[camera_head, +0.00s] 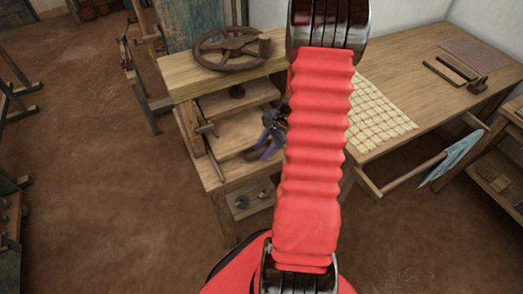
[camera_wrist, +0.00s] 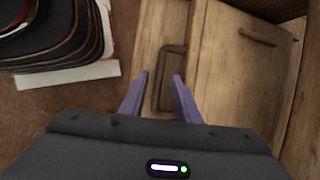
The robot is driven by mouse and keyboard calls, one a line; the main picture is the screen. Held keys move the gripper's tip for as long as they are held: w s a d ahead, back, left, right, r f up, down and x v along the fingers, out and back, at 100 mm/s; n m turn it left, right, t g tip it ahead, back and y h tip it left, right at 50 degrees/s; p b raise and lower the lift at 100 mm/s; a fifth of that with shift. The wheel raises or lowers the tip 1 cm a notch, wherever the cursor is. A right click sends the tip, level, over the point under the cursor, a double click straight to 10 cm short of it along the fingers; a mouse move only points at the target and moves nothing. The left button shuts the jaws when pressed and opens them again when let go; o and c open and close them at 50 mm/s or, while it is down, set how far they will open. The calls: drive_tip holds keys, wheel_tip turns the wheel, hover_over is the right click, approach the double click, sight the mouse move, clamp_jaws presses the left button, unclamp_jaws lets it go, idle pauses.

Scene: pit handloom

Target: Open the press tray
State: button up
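The wooden press stand (camera_head: 205,78) has a dark spoked wheel on top and board-like levels below its top; I cannot tell which is the press tray. My gripper (camera_head: 261,156) is in front of its lower part, with two purple fingers pointing down. In the wrist view, a dark bracket-shaped handle (camera_wrist: 161,90) is fixed to a pale wooden face. The long bar of the handle appears between my open fingertips (camera_wrist: 160,75), which are apart. I cannot tell whether either finger touches it. My red arm hides part of the stand's right side in the head view.
A wooden table (camera_head: 445,100) with a gridded cloth stands to the right, a rod sticking out below it. In the wrist view, a wooden panel with a second handle (camera_wrist: 256,37) lies to the right. The brown floor (camera_head: 90,170) at left is mostly clear.

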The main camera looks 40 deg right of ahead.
drive_tip(key=shift+c, duration=0.4)
clamp_jaws()
